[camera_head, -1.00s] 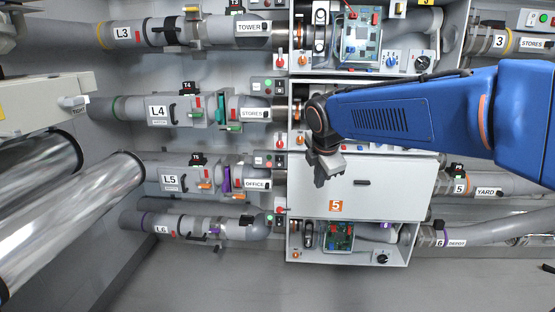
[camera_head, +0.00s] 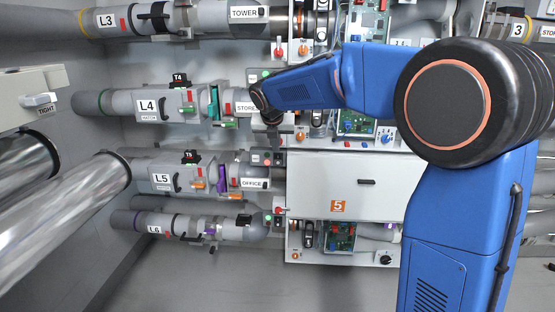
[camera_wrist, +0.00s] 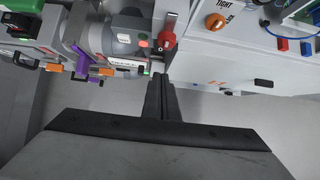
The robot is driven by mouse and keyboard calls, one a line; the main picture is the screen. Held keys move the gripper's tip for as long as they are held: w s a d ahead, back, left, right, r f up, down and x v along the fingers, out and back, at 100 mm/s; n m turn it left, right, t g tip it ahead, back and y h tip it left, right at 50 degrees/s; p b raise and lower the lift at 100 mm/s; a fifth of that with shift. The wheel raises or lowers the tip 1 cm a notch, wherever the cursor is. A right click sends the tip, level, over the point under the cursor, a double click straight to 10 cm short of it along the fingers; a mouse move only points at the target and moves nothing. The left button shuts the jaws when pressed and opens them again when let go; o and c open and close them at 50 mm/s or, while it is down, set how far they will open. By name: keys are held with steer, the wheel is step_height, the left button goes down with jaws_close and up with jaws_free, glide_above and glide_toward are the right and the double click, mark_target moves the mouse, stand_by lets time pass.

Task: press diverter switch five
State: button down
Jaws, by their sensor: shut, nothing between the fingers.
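Diverter five's own switch is not clearly marked. The line five section has a grey control box (camera_head: 266,157) with coloured buttons above the OFFICE label (camera_head: 254,183). In the wrist view the box (camera_wrist: 124,40) shows a green and a red button. A red lever (camera_wrist: 168,40) stands just right of the box, beyond my fingertips in the picture. My gripper (camera_wrist: 161,77) is shut and empty, its tips close to the box's lower right. In the head view it is dark and small above the box, partly lost against the wrist. Whether it touches anything cannot be told.
A closed white door (camera_head: 345,190) marked with an orange 5 lies right of the box. An orange knob (camera_wrist: 215,21) by a TIGHT label shows at the upper right. A purple valve (camera_head: 223,177) and pipe L5 (camera_head: 165,177) lie left. Open floor is below.

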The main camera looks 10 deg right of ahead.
glide_toward(279, 163)
step_height(279, 163, down, 3)
steer(key=shift+w+d+f, duration=0.25)
steer(key=shift+w+f, duration=0.3)
steer(key=shift+w, duration=0.2)
steer(key=shift+w+d+f, duration=0.2)
steer(key=shift+w+f, duration=0.3)
steer(key=shift+w, duration=0.2)
steer(key=shift+w+f, duration=0.2)
steer(key=shift+r, duration=0.2)
